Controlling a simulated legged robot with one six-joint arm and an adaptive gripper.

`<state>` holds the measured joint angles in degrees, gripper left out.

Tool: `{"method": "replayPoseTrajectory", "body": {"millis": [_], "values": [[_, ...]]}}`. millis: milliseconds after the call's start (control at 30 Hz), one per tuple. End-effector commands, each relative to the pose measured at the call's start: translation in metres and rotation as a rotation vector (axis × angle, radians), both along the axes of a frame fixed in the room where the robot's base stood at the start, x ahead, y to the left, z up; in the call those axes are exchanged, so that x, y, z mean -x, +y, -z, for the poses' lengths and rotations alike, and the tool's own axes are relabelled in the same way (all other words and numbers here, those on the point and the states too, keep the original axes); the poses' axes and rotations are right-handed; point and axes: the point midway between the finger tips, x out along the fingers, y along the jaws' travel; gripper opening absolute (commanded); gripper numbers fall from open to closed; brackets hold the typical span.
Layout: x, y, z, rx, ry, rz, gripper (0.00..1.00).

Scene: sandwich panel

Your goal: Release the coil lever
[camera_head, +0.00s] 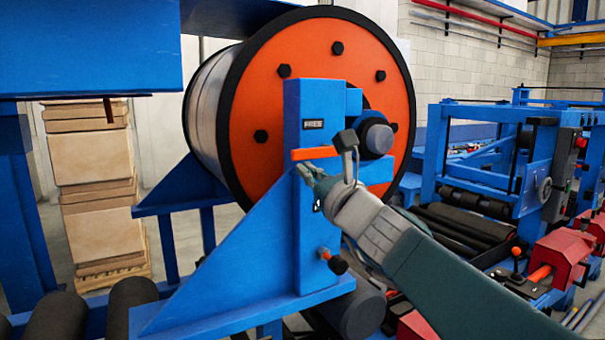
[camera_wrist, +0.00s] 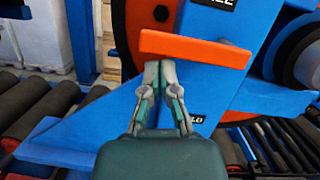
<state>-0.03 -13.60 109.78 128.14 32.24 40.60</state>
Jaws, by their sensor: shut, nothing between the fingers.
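An orange bar-shaped lever (camera_head: 316,153) lies nearly level across the blue upright stand (camera_head: 318,112), in front of the large coil with its orange disc (camera_head: 290,52). In the wrist view the orange lever (camera_wrist: 195,48) spans the upper middle, tilted slightly down to the right. My gripper (camera_head: 304,170) is just below the lever, at its left half. In the wrist view my gripper (camera_wrist: 161,66) has its fingertips together and empty, right at or under the lever's lower edge. I cannot tell whether they touch it.
A black knob with an orange collar (camera_head: 335,262) sticks out low on the stand. A dark round shaft end (camera_head: 376,138) stands right of the lever. Stacked boxes (camera_head: 98,190) are at left; a blue roller machine (camera_head: 500,170) is at right.

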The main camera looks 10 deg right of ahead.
Motion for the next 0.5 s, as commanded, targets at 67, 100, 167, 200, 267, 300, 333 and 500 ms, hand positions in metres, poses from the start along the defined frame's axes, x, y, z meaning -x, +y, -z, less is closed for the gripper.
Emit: {"method": "replayPoseTrajectory", "body": {"millis": [67, 100, 167, 200, 267, 300, 333, 500], "values": [[0.0, 0.0, 0.0, 0.0, 0.0, 0.0, 0.0], [0.0, 0.0, 0.0, 0.0, 0.0, 0.0, 0.0], [0.0, 0.0, 0.0, 0.0, 0.0, 0.0, 0.0], [0.0, 0.0, 0.0, 0.0, 0.0, 0.0, 0.0], [0.0, 0.0, 0.0, 0.0, 0.0, 0.0, 0.0], [0.002, -0.001, 0.0, 0.001, 0.0, 0.0, 0.0], [0.003, -0.002, 0.001, 0.0, -0.001, 0.001, 0.0], [0.025, -0.013, 0.006, 0.0, -0.002, 0.003, 0.0]]}}
